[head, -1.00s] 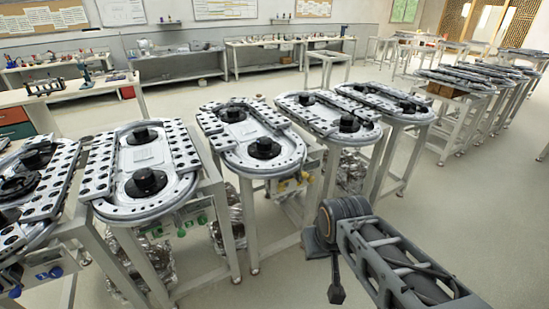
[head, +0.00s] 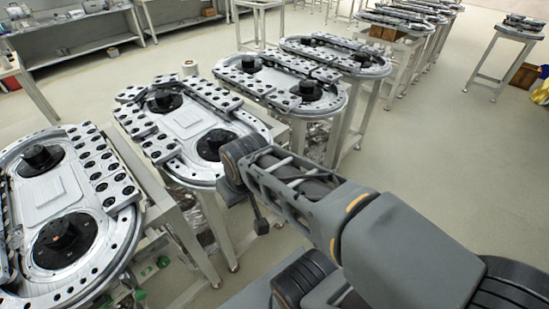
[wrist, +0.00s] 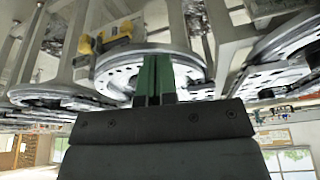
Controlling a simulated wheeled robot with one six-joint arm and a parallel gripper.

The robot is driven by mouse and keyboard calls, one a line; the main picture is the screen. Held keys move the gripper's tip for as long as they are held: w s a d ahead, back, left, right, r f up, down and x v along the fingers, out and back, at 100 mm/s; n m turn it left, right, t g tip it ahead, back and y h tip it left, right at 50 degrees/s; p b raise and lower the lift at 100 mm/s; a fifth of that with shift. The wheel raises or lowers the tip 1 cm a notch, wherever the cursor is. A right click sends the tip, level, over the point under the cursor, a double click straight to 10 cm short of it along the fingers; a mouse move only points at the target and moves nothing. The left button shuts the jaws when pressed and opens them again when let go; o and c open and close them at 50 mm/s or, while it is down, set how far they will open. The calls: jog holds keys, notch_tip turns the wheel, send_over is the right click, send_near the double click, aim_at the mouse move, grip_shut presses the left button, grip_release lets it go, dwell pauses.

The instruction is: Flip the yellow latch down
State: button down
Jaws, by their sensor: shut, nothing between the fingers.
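The wrist view is upside down. The yellow latch (wrist: 105,38) shows there as yellow pieces at the rim of a grey ring track (wrist: 112,68), up and left of my fingers. I cannot tell which way it points. My gripper (wrist: 157,58) has green fingers, closed together with nothing between them. They stand apart from the latch in the picture; the depth gap is unclear. In the head view, the ring track in the middle (head: 184,121) has its near right end partly behind my arm. The yellow latch does not show in the head view.
Another ring track (head: 46,190) stands at the left, with green knobs (head: 163,262) below it. More ring tracks (head: 279,84) stand behind on metal legs. Open floor (head: 440,140) lies to the right. A workbench (head: 80,50) runs along the back left.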

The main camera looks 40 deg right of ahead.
jog(key=shift+s, duration=0.1)
jog(key=w+d+r+n+g+p, duration=0.1)
jog(key=w+d+r+g+p, duration=0.3)
jog(key=w+d, duration=0.65)
jog(key=w+d+f+y+p, duration=0.1)
jog(key=d+p, duration=0.1)
jog(key=d, duration=0.5)
jog(key=w+d+f+n+y+p, duration=0.1)
jog(key=d+f+y, duration=0.1)
jog(key=d, duration=0.5)
jog(key=shift+w+d+f+p, duration=0.25)
jog(key=shift+w+d+p, duration=0.1)
jog(key=shift+p, duration=0.05)
jog(key=shift+f, duration=0.1)
jog(key=p+x, duration=0.3)
jog(key=x, duration=1)
jog(key=shift+s+a+f, duration=0.15)
jog(key=shift+f, duration=0.25)
jog(key=shift+f, duration=0.1)
